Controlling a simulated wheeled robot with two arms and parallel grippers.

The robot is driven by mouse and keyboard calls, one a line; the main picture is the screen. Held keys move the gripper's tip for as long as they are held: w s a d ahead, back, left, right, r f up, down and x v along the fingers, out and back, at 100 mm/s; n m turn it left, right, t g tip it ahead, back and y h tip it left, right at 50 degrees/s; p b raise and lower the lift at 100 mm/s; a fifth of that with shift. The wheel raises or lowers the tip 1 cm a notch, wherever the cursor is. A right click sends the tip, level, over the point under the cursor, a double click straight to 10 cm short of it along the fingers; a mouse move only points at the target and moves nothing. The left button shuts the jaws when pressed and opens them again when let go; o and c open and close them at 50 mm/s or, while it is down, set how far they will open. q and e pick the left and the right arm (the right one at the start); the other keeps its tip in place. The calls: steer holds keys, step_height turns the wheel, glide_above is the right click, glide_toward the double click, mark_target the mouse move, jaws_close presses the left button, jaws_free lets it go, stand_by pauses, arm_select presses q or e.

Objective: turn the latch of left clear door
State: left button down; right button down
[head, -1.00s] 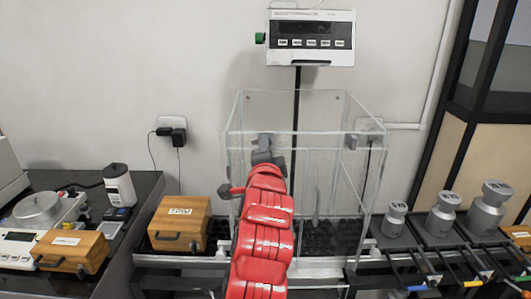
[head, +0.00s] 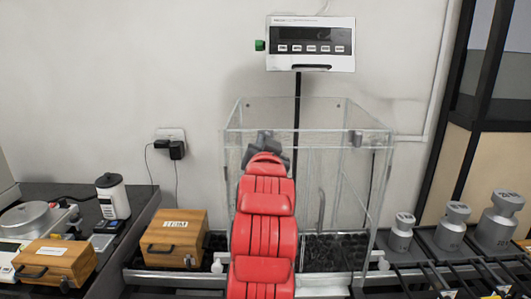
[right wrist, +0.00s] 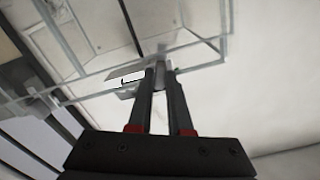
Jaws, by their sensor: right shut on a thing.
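The clear case (head: 335,185) stands in the middle of the head view, with the left clear door (head: 232,165) on its left side. My right gripper (head: 265,146) is at the top of that door, mostly hidden behind my red arm. In the right wrist view my right gripper (right wrist: 162,75) has its two dark fingers close together at the case edge. They are shut on the small grey latch (right wrist: 163,66), which is mostly covered by the fingertips. The latch's exact angle cannot be told. My left gripper is not in view.
A display panel (head: 310,43) hangs above the case. A wooden box (head: 173,240) stands left of it, another (head: 55,262) farther left. Grey weights (head: 451,226) stand on the right. A second grey fitting (head: 357,139) is on the case's right side.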

steer(key=shift+f+n+b, duration=0.15)
steer(key=shift+n+b, duration=0.4)
steer(key=shift+n, duration=1.65)
steer(key=c, duration=0.8)
jaws_free()
steer(key=shift+c, duration=0.2)
steer(key=s+b, duration=0.2)
steer(key=s, duration=1.5)
steer(key=shift+s, duration=0.2)
